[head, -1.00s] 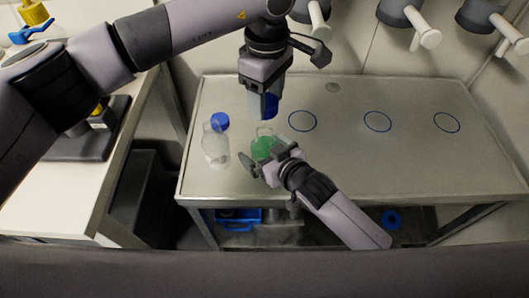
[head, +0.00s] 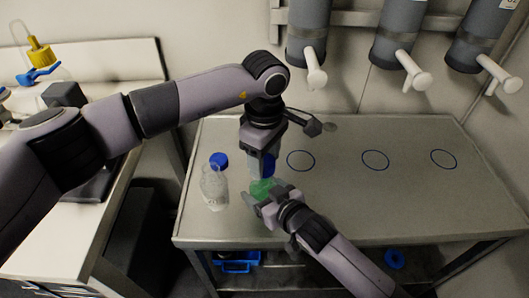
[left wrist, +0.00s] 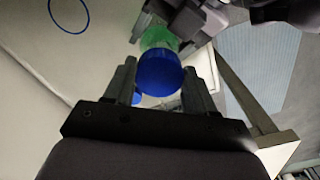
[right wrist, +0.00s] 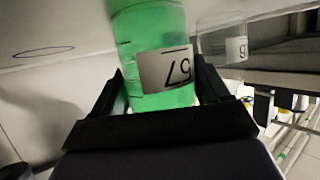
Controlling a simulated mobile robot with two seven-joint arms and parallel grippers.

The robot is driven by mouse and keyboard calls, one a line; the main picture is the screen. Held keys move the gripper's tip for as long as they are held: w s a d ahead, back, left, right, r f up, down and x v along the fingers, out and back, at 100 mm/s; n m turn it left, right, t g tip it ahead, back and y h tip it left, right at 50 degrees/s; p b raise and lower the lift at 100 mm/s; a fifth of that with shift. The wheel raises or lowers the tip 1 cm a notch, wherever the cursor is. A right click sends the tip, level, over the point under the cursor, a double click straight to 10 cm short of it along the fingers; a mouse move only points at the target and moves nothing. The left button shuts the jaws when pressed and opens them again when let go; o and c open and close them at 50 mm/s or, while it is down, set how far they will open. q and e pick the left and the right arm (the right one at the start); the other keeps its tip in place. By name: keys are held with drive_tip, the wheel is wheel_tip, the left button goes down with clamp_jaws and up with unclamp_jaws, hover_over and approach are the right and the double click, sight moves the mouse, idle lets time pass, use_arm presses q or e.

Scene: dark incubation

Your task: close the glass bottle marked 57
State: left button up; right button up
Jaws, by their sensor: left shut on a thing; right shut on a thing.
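The glass bottle marked 57 (right wrist: 155,65) holds green liquid and stands upright in the right wrist view, its label upside down there. In the head view the bottle (head: 261,188) is partly hidden by my grippers. My right gripper (head: 262,196) is shut around its body from the side. My left gripper (head: 262,168) points down above the bottle, shut on a blue cap (left wrist: 159,72). The cap is over the bottle's mouth and hides it in the left wrist view. I cannot tell whether cap and neck touch.
A clear bottle (head: 213,188) stands just left of the green one, with another blue cap (head: 219,159) by its neck. The steel table's right side is free, with blue rings (head: 375,160) marked on it. Grey dispensers (head: 397,35) hang on the wall behind.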

idle(0.4)
use_arm(q)
drive_tip(key=shift+f, duration=0.85)
drive_tip(key=shift+f, duration=0.55)
use_arm(e)
clamp_jaws()
use_arm(q)
drive_tip(key=m, duration=0.5)
drive_tip(key=shift+s, duration=0.1)
drive_tip(key=m, duration=0.4)
drive_tip(key=shift+a+m, duration=0.1)
drive_tip(key=shift+m, duration=0.3)
drive_tip(key=o, duration=1)
